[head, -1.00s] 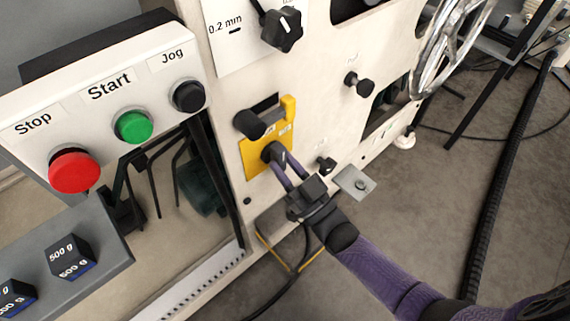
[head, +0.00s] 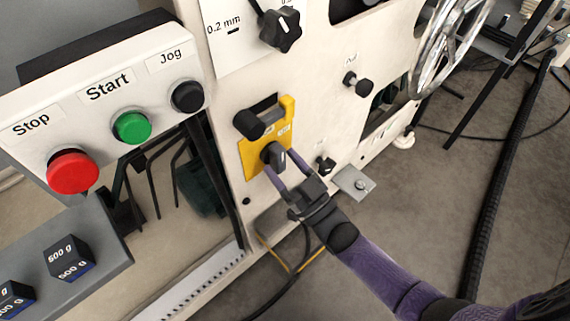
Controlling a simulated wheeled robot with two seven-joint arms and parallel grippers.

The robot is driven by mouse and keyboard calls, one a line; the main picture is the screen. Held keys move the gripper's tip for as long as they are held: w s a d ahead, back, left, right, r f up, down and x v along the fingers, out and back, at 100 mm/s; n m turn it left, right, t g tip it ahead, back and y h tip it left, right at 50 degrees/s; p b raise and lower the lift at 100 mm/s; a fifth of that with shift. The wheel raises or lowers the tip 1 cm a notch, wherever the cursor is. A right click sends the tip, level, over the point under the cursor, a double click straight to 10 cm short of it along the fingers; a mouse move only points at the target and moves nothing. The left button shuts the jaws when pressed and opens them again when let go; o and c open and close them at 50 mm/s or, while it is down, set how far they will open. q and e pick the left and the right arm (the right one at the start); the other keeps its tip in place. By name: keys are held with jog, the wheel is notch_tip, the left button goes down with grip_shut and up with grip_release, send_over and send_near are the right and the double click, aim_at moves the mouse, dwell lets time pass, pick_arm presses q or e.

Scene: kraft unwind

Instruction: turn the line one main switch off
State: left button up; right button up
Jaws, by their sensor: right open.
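The main switch is a black rotary knob (head: 274,155) on a yellow plate (head: 250,157) on the cream machine panel. A black handle-like part (head: 249,124) sits on the plate's upper part. My right gripper (head: 280,166) is at the knob, with its two purple fingers apart and their tips at the knob's lower edge. I cannot tell whether the fingers touch the knob. The labels on the plate are too small to read. My left gripper is not in view.
A control box with a red Stop button (head: 73,171), a green Start button (head: 131,127) and a black Jog button (head: 187,96) stands at left. Black weights (head: 70,257) lie on a grey shelf below. A small metal plate (head: 354,182) juts out right of my gripper.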

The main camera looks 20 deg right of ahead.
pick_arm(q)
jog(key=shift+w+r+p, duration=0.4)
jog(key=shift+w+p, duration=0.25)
pick_arm(e)
jog(key=v, duration=1)
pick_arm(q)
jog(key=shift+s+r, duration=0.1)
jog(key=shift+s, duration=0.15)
pick_arm(e)
jog(key=shift+f, duration=0.1)
